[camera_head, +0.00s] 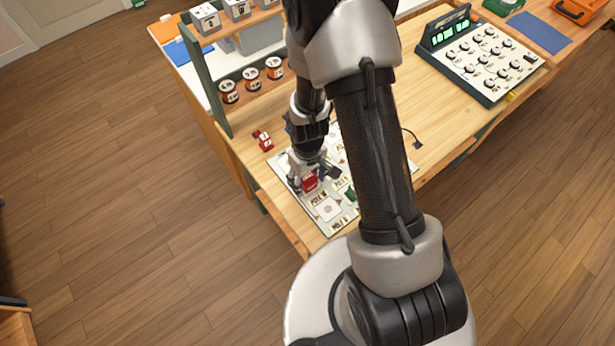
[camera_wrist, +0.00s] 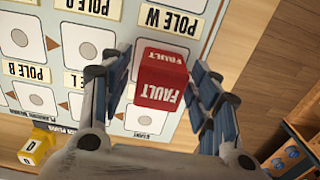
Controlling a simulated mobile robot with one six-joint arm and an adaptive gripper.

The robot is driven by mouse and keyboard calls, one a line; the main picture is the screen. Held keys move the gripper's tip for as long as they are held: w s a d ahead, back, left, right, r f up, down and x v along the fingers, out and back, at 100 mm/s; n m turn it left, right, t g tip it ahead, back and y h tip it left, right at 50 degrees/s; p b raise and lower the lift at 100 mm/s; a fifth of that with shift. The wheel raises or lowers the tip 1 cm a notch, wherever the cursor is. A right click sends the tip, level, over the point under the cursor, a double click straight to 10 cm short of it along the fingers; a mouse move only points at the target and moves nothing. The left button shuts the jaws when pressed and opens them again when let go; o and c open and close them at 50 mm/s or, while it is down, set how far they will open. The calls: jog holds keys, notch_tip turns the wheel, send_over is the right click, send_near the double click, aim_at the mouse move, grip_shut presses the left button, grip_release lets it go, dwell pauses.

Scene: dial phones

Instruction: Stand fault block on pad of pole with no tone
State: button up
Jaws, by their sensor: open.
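A red fault block (camera_wrist: 162,78) with white FAULT lettering is between the fingers of my gripper (camera_wrist: 160,68) in the wrist view. The block is over the pole board (camera_wrist: 62,52), beside the POLE W label (camera_wrist: 165,20). Its base is hidden, so I cannot tell which pad is under it or whether it touches the board. In the head view, the block (camera_head: 310,183) is below my gripper (camera_head: 308,176), near the board's left edge.
Small red blocks (camera_head: 263,140) are on the table beside the board. A yellow block (camera_wrist: 38,146) is at lower left in the wrist view. A shelf with several cans (camera_head: 251,79) is behind. A console with knobs (camera_head: 485,52) is at right.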

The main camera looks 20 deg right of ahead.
notch_tip(320, 180, up, 12)
jog(key=p, duration=0.4)
notch_tip(320, 180, up, 8)
jog(key=t, duration=0.1)
send_over(307, 176)
jog(key=s+r+m+t, duration=0.3)
jog(key=s+r, duration=1.2)
jog(key=r, duration=0.4)
jog(key=shift+r+m+t, duration=0.3)
jog(key=shift+r, duration=0.1)
jog(key=shift+d, duration=0.1)
notch_tip(307, 176, down, 3)
jog(key=b, duration=0.3)
jog(key=shift+s, duration=0.1)
